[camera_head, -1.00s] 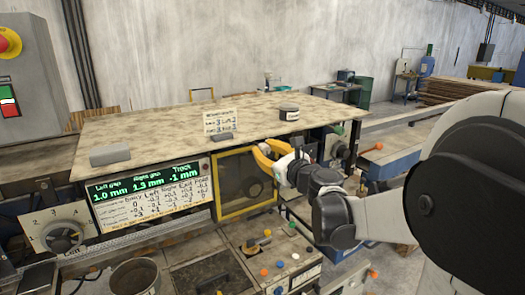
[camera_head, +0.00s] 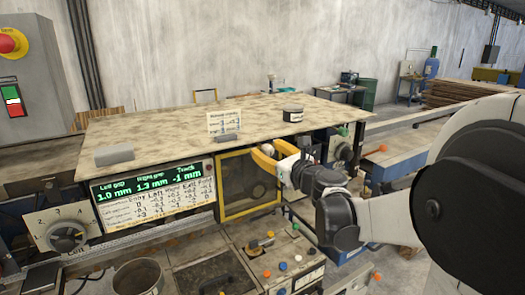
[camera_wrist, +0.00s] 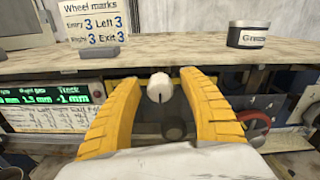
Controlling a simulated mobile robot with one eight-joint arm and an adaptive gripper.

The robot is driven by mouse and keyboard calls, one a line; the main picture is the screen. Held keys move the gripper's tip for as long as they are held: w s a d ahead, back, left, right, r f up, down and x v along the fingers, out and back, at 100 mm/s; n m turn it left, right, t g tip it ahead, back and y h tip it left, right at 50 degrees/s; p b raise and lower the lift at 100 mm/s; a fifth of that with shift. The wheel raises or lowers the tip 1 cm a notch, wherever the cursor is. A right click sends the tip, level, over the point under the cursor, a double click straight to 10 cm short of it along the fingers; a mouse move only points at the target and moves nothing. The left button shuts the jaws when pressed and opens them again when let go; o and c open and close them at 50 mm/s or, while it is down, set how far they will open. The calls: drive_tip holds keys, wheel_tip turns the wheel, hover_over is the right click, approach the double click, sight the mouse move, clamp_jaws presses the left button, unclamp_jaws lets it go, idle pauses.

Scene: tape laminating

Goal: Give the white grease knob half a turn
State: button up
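The white grease knob (camera_wrist: 159,88) shows in the wrist view as a small rounded knob with a dark upright mark. It sits below the front edge of the machine's top. My gripper (camera_wrist: 159,78) is open, with its two yellow fingers to the left and right of the knob. Gaps show between the knob and both fingers, and I see no contact. In the head view my gripper (camera_head: 261,158) is at the machine's front, just under the top's edge. I cannot make out the knob clearly there.
A tin labelled Grease (camera_wrist: 248,34) and a wheel-marks card (camera_wrist: 92,24) stand on the machine top. A green-lit display (camera_head: 150,185) and a numbered dial (camera_head: 66,236) are at left. A yellow-framed guard (camera_head: 222,190) lies below my gripper. A red ring-shaped part (camera_wrist: 253,122) is at right.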

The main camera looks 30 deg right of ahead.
drive_tip(key=s, duration=1.2)
drive_tip(key=shift+d, duration=0.2)
drive_tip(key=s+a+f+n+g+y+b, duration=0.1)
drive_tip(key=s+a+f+n+g+b, duration=0.15)
drive_tip(key=a+f+n, duration=0.4)
drive_tip(key=s+a+f+n+g+y+b, duration=0.1)
drive_tip(key=a+f+n+g+b, duration=0.1)
drive_tip(key=a+f+n+b, duration=0.35)
drive_tip(key=s+a+f+n+g+y+b, duration=0.1)
drive_tip(key=s+a+f+n+g+b, duration=0.15)
drive_tip(key=a+f+n, duration=0.55)
drive_tip(key=s+d+f+n+g+h+b, duration=0.1)
drive_tip(key=s+f+n+g+h+b, duration=0.2)
drive_tip(key=s+f+n, duration=0.6)
wheel_tip(320, 180, down, 4)
drive_tip(key=n+g+b, duration=0.1)
drive_tip(key=n+b, duration=0.1)
drive_tip(key=n, duration=0.2)
drive_tip(key=shift+s+d+r+n+h+b, duration=0.2)
drive_tip(key=shift+s+n+h+b, duration=0.1)
drive_tip(key=shift+n+b, duration=0.1)
